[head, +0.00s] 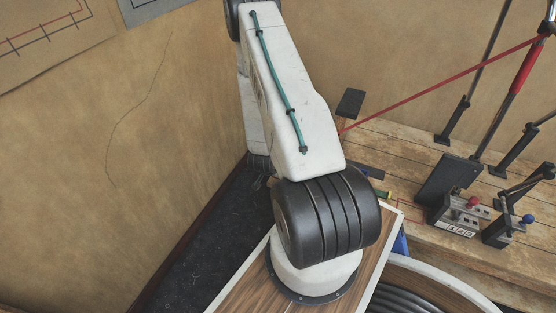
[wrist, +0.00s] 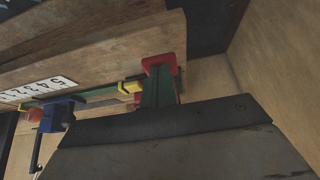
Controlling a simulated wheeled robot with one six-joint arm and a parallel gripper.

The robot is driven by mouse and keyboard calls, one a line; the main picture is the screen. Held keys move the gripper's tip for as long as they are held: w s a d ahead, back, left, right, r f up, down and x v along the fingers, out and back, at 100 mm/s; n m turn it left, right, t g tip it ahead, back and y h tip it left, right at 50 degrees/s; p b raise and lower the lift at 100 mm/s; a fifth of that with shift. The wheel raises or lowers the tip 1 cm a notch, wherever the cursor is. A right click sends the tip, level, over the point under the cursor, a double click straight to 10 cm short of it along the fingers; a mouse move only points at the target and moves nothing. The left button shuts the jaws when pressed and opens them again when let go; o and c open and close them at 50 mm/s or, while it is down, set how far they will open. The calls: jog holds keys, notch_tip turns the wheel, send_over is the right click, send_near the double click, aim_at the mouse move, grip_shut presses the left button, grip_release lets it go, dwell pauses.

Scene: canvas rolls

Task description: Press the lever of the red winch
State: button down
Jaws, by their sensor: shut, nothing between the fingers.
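Two small lever boxes stand on the wooden bench at the right in the head view. One has a red knob (head: 473,201), and I take it as the red winch (head: 457,216). The other has a blue knob (head: 528,219). My gripper is hidden behind my own arm in the head view. In the wrist view a broad dark-edged grey form, which looks like my gripper (wrist: 175,122), fills the bottom; it is shut and empty. The red winch cannot be made out clearly there. My gripper appears apart from both boxes.
Tall rods, a dark panel (head: 448,178) and a red strap (head: 430,86) stand around the boxes.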

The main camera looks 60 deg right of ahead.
jog(key=shift+s+a+f, duration=0.15)
jog(key=shift+a+f, duration=0.05)
jog(key=shift+f, duration=0.05)
jog(key=a+v, duration=0.1)
jog(key=v, duration=1.2)
jog(key=shift+a+f, duration=0.15)
jog(key=shift+f, duration=0.1)
